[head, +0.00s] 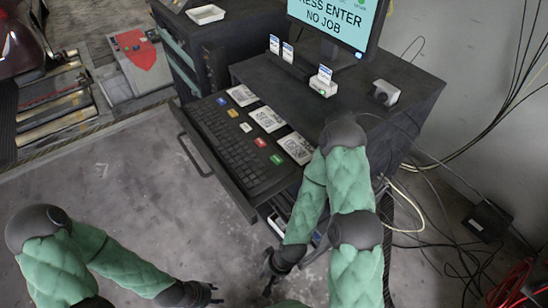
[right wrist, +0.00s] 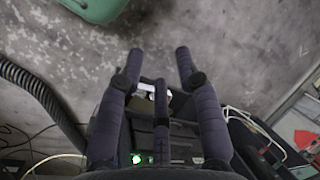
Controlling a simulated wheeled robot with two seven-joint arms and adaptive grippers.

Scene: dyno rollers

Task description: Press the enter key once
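The black keyboard (head: 228,138) lies on a pulled-out drawer tray at the front of a dark cabinet. Its single keys are too small to read, so I cannot pick out the enter key. My left gripper (head: 212,293) is empty, fingers apart, low at the bottom of the head view, in front of the tray. My right gripper (head: 267,271) is empty and open below the tray's near corner, away from the keyboard. Its spread fingers also show in the right wrist view (right wrist: 159,55).
Blue, yellow, green and red pieces and several printed cards (head: 268,119) lie on the tray beside the keyboard. A tray handle (head: 187,155) sticks out at the left. Cables (head: 440,180) hang at the right. Open floor (head: 110,180) lies left of the cabinet.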

